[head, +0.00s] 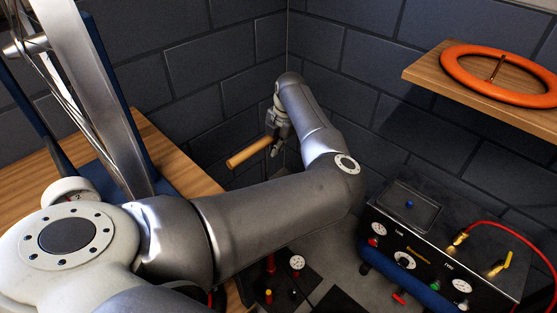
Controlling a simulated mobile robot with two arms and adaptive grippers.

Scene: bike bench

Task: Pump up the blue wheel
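The wheel stands at the left with a grey rim (82,95) and thin spokes, cut off by the top edge. Blue parts (118,88) flank it; whether they are tyre or stand I cannot tell. My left arm crosses the view, and its gripper (274,138) is at the far middle, apparently shut on a wooden handle (247,154). The fingertips are small and partly hidden. A dark base with red fittings and a round gauge (297,262) shows below my arm. My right gripper is not in view.
A wooden bench (165,145) is under the wheel. At the right is a black control box (445,250) with gauges, a blue cylinder (405,283) and a red hose (510,233). A shelf (430,72) above holds an orange ring (462,72). Brick walls close off the back.

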